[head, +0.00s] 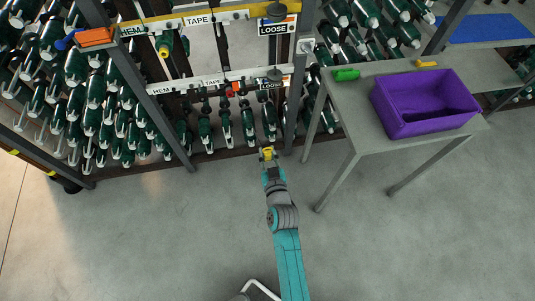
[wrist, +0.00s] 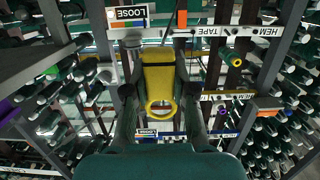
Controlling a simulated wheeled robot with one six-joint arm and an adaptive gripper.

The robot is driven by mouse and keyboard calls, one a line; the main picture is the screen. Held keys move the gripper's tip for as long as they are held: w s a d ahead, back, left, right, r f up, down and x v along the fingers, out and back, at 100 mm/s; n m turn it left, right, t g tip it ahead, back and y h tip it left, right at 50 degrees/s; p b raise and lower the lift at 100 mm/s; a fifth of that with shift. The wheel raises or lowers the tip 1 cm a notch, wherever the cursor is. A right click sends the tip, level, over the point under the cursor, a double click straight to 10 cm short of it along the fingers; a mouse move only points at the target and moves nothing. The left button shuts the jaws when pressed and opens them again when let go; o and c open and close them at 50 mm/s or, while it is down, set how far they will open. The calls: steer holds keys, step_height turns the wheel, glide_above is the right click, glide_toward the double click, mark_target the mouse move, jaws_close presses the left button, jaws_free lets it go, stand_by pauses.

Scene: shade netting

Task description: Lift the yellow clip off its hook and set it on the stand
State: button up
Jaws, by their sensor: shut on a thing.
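My gripper (head: 267,160) is shut on the yellow clip (head: 268,153), in front of the rack and left of the grey table. In the wrist view the yellow clip (wrist: 159,80) sits between the two dark fingers (wrist: 157,95), its ring end towards the camera. I see no hook touching it, but its far end is hard to make out. A grey table-like stand (head: 345,108) is at the right in the head view. Its top lies to the right of my gripper.
A purple bin (head: 390,117), a green piece (head: 346,74) and a small yellow piece (head: 427,64) are on the table. The rack has a white rail (head: 190,84) labelled HEM, TAPE and LOOSE and a grey post (head: 292,110). The floor in front is clear.

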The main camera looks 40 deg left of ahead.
steer(key=f+v, duration=0.1)
steer(key=v, duration=0.6)
steer(key=shift+s+d, duration=0.35)
steer(key=shift+s, duration=0.05)
stand_by(0.7)
stand_by(0.5)
